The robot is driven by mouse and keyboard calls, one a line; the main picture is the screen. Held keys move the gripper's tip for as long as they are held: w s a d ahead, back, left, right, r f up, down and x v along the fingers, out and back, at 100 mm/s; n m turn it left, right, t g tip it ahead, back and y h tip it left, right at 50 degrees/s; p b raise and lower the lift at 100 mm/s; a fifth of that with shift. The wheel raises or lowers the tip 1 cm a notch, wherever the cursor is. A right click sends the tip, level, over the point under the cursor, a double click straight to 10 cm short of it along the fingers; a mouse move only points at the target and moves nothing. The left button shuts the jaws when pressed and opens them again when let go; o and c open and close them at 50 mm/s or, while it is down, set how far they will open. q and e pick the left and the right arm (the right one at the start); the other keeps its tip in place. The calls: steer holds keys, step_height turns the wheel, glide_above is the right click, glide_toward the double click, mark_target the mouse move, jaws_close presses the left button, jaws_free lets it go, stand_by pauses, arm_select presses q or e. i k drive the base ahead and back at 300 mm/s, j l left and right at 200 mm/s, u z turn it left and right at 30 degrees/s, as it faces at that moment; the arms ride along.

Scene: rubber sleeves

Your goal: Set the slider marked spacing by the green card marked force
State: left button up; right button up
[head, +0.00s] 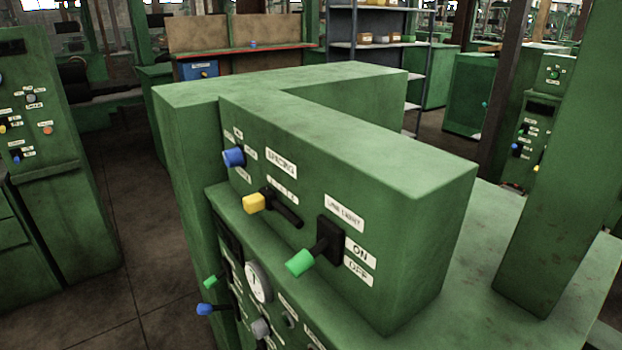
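A green machine cabinet (345,160) fills the middle of the head view. A label reading SPACING (281,163) is on its front panel. Below the label a slider with a yellow knob (254,203) sits at the left end of a dark slanted slot (287,211). Small marks above the slot are too small to read. I see no card marked force. Neither of my grippers is in view.
A blue knob (233,157) is up and left of the slider. A lever with a green handle (300,262), labelled LINE LIGHT with ON and OFF, stands out to its right. A dial (258,281) and small levers are below. Open floor (130,255) lies to the left.

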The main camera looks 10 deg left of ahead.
mark_target(253, 203)
steer(key=k+j+u, duration=0.1)
steer(key=k, duration=0.8)
